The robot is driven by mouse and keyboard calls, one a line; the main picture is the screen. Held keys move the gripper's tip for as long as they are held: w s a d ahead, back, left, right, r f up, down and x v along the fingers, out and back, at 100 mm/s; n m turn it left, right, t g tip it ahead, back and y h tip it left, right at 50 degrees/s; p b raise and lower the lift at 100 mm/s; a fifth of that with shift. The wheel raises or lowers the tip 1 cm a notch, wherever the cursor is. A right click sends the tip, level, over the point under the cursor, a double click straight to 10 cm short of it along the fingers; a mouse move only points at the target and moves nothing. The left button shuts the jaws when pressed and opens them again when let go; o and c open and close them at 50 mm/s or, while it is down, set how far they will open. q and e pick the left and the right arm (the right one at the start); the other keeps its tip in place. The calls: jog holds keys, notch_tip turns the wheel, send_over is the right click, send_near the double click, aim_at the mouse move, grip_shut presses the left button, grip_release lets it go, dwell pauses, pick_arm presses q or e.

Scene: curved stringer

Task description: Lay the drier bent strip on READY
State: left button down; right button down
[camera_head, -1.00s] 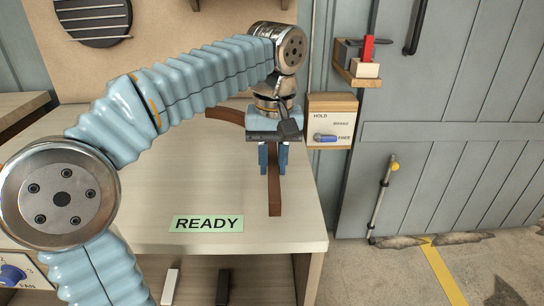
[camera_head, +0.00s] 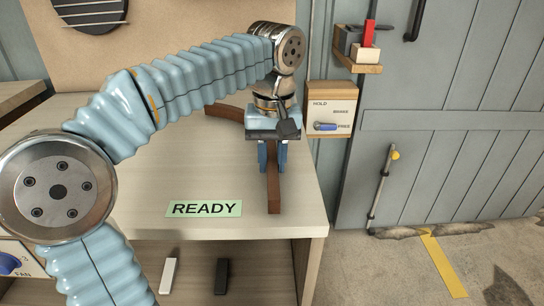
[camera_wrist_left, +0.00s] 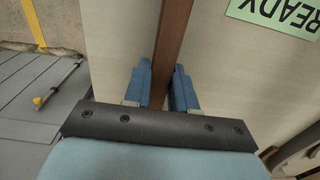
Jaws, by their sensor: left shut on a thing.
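A brown bent strip (camera_head: 273,194) lies at the right side of the bench top. Its curved far part (camera_head: 226,112) shows behind my arm, and the middle is hidden by my gripper. My left gripper (camera_head: 273,168) points down with its blue fingers shut on the strip. In the left wrist view the strip (camera_wrist_left: 172,35) runs between the two fingers (camera_wrist_left: 160,90). The green READY label (camera_head: 204,209) lies on the bench near its front edge, left of the strip's near end, and also shows in the left wrist view (camera_wrist_left: 285,12). My right gripper is not in view.
The bench top (camera_head: 150,190) is clear around the label. A small shelf (camera_head: 358,62) holds a red item. White (camera_head: 168,275) and black (camera_head: 222,276) handles show below the bench top.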

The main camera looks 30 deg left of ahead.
pick_arm(q)
jog(key=shift+f, duration=0.2)
dwell(0.3)
jog(key=c, duration=0.8)
grip_release()
jog(key=shift+c, duration=0.2)
notch_tip(320, 180, up, 14)
jog(key=p, duration=0.3)
jog(key=shift+p, duration=0.3)
